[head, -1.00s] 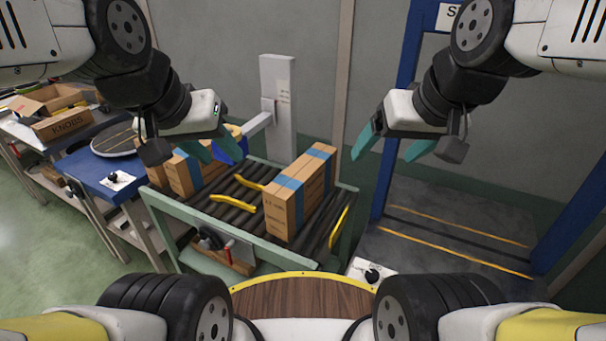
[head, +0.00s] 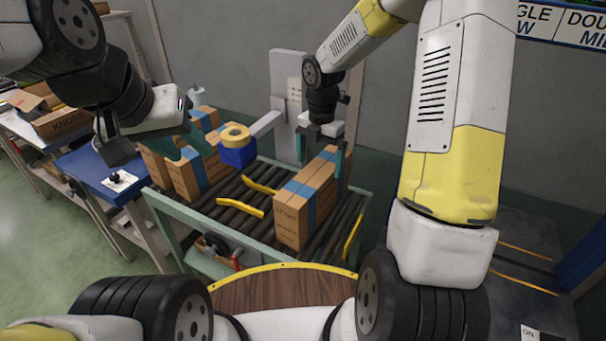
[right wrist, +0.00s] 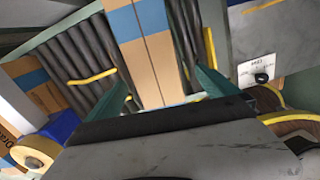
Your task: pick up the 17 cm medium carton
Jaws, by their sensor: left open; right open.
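Brown cartons with blue tape stand on the roller conveyor (head: 235,215). A carton pair (head: 290,222), side by side, stands at its right part. More cartons (head: 185,181) stand at its left end. I cannot tell from the pictures which one is 17 cm. My right gripper (head: 320,158) is open, pointing down over the far end of the right-hand pair, one finger to each side. In the right wrist view, the carton tops (right wrist: 150,55) lie between its open teal fingers; contact cannot be told. My left gripper (head: 188,143) is open and empty, left of the tape dispenser.
A blue dispenser with a tape roll (head: 236,138) is on an arm from a grey post (head: 290,95) behind the conveyor. Yellow guides (head: 240,207) lie on the rollers. Side rails edge the conveyor. A blue table (head: 105,180) stands left, with an open box (head: 62,122) beyond.

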